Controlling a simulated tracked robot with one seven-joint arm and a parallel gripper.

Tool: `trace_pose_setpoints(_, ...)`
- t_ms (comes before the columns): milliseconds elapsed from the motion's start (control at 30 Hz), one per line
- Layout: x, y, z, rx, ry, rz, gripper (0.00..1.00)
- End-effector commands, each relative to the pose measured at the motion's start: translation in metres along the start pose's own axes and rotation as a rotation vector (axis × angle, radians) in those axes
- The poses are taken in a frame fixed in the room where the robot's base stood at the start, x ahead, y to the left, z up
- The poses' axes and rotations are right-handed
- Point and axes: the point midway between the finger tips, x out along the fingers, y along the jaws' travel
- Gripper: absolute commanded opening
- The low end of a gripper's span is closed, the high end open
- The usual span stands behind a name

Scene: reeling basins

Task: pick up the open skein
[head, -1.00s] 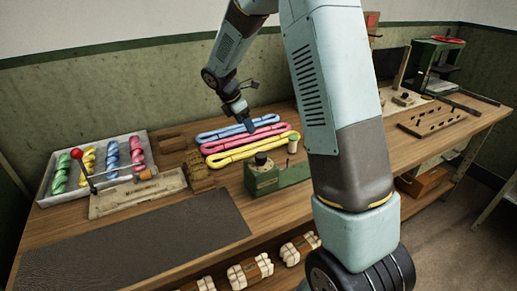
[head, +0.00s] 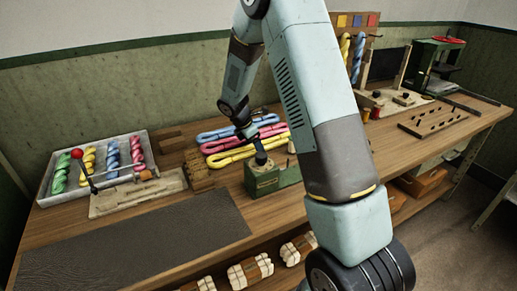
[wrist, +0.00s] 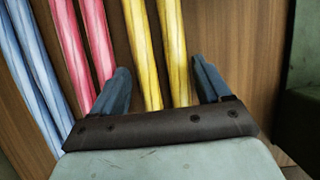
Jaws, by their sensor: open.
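Three open skeins lie side by side on the wooden table as long flat loops: blue (head: 212,136), pink (head: 215,146) and yellow (head: 222,160). My gripper (head: 259,153) is over the right part of the yellow skein's area, close to the green device, and hides part of the skeins in the head view. In the wrist view my gripper (wrist: 162,82) is open, its two dark blue fingers apart. The two yellow strands (wrist: 143,50) run between the fingers. The pink strands (wrist: 82,45) and blue strands (wrist: 30,70) lie to the left. I cannot tell the height above the table.
A green device (head: 268,181) stands just in front of the skeins and shows at the wrist view's right edge. A white tray (head: 48,190) of twisted skeins is at the left. A dark mat (head: 135,245) lies in front. A peg board (head: 432,121) is at the right.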

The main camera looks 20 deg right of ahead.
Motion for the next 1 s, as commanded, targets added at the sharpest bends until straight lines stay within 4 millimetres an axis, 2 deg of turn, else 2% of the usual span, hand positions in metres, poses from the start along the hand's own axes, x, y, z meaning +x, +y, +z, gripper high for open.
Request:
trace_pose_setpoints(267, 0.0048, -0.0004, 0.0005, 0.000, -0.001, -0.001, 0.75)
trace_pose_setpoints(700, 0.0050, -0.0005, 0.0008, 0.001, 0.000, -0.001, 0.33)
trace_pose_setpoints(1000, 0.0026, -0.0003, 0.0019, 0.001, 0.000, 0.000, 0.31)
